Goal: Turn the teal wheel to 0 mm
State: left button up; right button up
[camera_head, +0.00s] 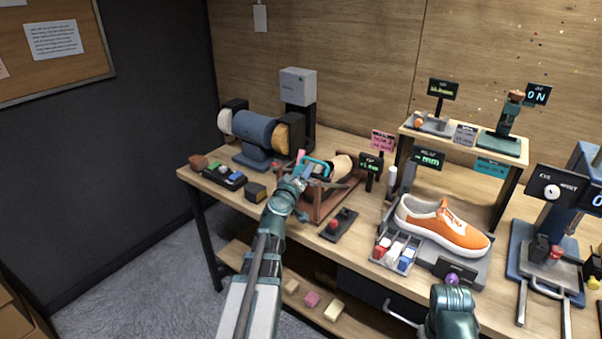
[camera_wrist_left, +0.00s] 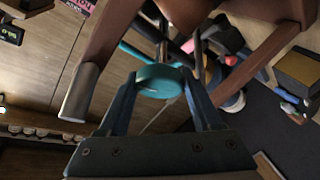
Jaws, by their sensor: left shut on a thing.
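The teal wheel (camera_wrist_left: 160,82) sits between the two fingers of my left gripper (camera_wrist_left: 158,88) in the left wrist view, and the fingers are shut on its rim. In the head view the left gripper (camera_head: 303,176) is at the front of a brown wooden stand (camera_head: 318,207). A teal curved piece (camera_head: 318,163) shows beside the gripper there, partly hidden by it. A small black display with green text (camera_head: 370,165) stands just right of the stand; I cannot read its value. My right arm shows at the bottom edge, its fingers out of sight.
A blue bench grinder (camera_head: 257,131) stands behind and left of the stand. A black button box (camera_head: 222,177) and a small dark block (camera_head: 255,192) lie on the table. A black control pad (camera_head: 339,224) and an orange sneaker (camera_head: 443,224) are to the right.

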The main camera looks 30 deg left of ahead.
dwell(0.5)
pick_arm(q)
jog(key=o, duration=1.4)
jog(key=shift+s, duration=0.1)
